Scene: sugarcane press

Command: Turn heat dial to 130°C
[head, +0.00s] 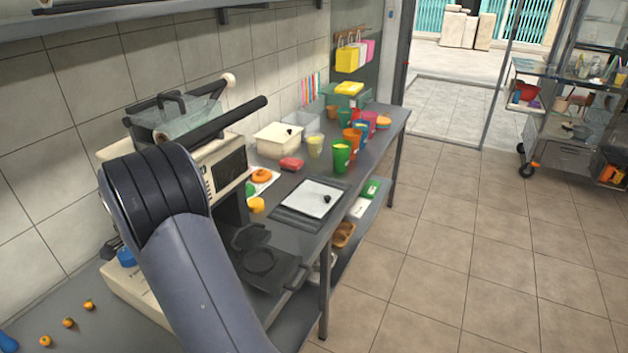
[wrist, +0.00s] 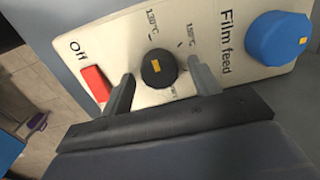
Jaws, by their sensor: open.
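The black heat dial (wrist: 159,76) with a yellow mark sits on a cream panel in the wrist view. The labels 130°C and 150°C are printed above it, and another label below it is partly hidden. I cannot tell exactly which label the mark points at. My gripper (wrist: 161,70) is open, with one finger on each side of the dial. Gaps show between the fingers and the dial. In the head view my arm hides the gripper and the dial; part of the cream machine (head: 138,293) shows beside it.
A red switch (wrist: 96,83) labelled Off is close to the left finger. A large blue knob (wrist: 278,38) labelled Film feed is on the right. A counter (head: 287,237) holds several cups, trays and a black plate-like device. Tiled floor is clear to the right.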

